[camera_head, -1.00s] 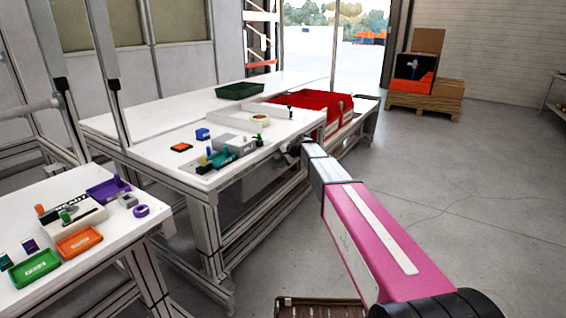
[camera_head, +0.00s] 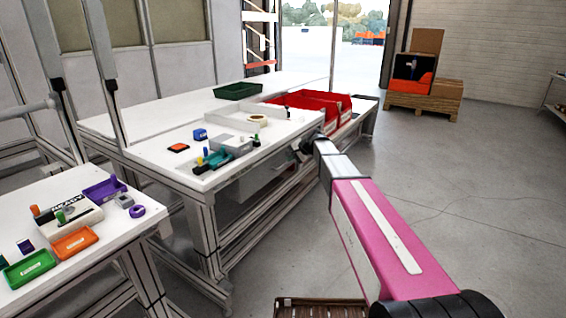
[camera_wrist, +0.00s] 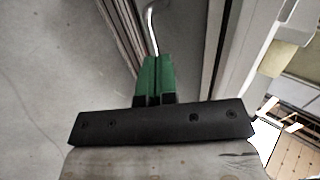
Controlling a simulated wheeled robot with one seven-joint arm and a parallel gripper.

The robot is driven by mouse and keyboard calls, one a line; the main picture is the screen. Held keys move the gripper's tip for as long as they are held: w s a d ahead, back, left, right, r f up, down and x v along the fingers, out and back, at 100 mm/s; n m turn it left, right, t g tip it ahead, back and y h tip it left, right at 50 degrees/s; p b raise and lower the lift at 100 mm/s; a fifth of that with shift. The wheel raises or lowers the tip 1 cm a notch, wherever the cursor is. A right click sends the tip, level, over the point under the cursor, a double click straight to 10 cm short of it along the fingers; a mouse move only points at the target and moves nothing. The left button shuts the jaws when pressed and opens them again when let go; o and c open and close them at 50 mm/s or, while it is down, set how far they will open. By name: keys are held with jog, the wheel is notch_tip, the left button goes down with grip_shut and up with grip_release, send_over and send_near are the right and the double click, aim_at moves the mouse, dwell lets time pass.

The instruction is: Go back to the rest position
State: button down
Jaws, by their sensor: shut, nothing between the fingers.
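My gripper shows in the wrist view with its green fingers (camera_wrist: 155,76) together and nothing between them. Below the fingers in that view are the grey floor and the pale rails of a bench frame. In the head view my pink arm reaches from the lower right toward the right side of the white workbench (camera_head: 150,152). The gripper itself cannot be made out there.
A nearer table at left holds a green tray (camera_head: 28,267) and an orange tray (camera_head: 75,242). Boxes on a pallet (camera_head: 425,103) stand far back. Floor at right is clear.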

jog(key=v, duration=0.5)
jog(key=s+d+f+n+g+h, duration=0.1)
jog(key=s+d+f+n+h, duration=0.1)
jog(key=s+d+f, duration=0.4)
jog(key=s+d+f+n+g+h, duration=0.2)
jog(key=s+d+f, duration=0.3)
jog(key=s, duration=1.2)
jog(key=s+d+f+n+g+h, duration=0.1)
jog(key=s+d+f+h, duration=0.3)
jog(key=s+f, duration=0.5)
jog(key=s+d+n, duration=0.1)
jog(key=s+d, duration=0.1)
jog(key=shift+s+d+f+g, duration=0.15)
jog(key=shift+d+f+g, duration=0.1)
jog(key=shift+d+g, duration=0.15)
